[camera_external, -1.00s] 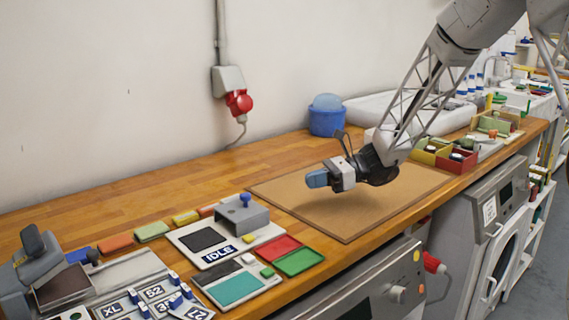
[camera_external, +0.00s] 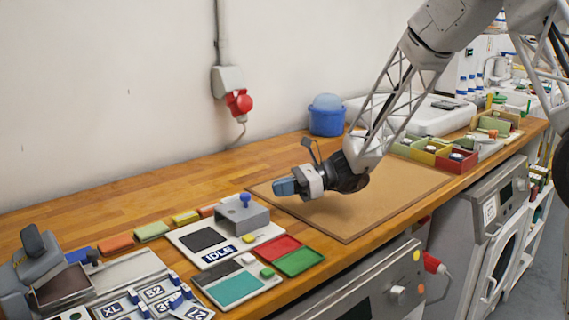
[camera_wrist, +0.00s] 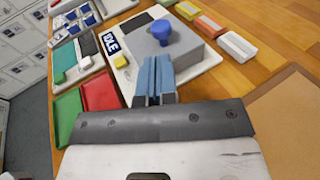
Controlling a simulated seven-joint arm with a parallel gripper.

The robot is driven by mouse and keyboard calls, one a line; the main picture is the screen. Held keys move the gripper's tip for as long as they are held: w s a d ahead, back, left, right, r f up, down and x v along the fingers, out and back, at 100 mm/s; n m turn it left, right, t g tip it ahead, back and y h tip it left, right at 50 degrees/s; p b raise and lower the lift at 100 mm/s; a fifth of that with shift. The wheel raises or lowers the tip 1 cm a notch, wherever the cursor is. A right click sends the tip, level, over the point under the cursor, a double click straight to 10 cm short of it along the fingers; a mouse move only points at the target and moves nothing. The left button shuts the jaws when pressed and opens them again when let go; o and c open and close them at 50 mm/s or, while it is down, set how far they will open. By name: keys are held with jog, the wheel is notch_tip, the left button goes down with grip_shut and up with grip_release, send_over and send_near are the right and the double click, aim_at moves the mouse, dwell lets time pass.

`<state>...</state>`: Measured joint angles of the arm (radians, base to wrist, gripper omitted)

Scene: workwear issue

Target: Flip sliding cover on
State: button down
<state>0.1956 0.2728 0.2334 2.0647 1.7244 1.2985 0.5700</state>
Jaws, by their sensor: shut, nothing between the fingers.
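The sliding cover is a grey metal box-like piece (camera_external: 242,217) with a blue knob (camera_external: 245,199) on top. It sits at the right end of a white panel (camera_external: 192,229), beside a dark square pad (camera_external: 203,239) and an "IDLE" label (camera_external: 218,254). The cover also shows in the wrist view (camera_wrist: 187,57), with the knob (camera_wrist: 162,31) on it.
A red tray (camera_external: 278,249) and a green tray (camera_external: 299,261) lie in front of the panel. A teal pad unit (camera_external: 238,288) is beside them. Several coloured blocks, such as an orange one (camera_external: 115,243), line the back. The brown mat (camera_external: 385,204) is mostly bare.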

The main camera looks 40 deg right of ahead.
jog(key=shift+x, duration=2.7)
jog(key=a, duration=1.2)
jog(key=shift+a, duration=0.1)
jog(key=shift+r, duration=0.1)
jog(key=v, duration=1.4)
jog(key=shift+s+d, duration=0.1)
jog(key=shift+d, duration=0.1)
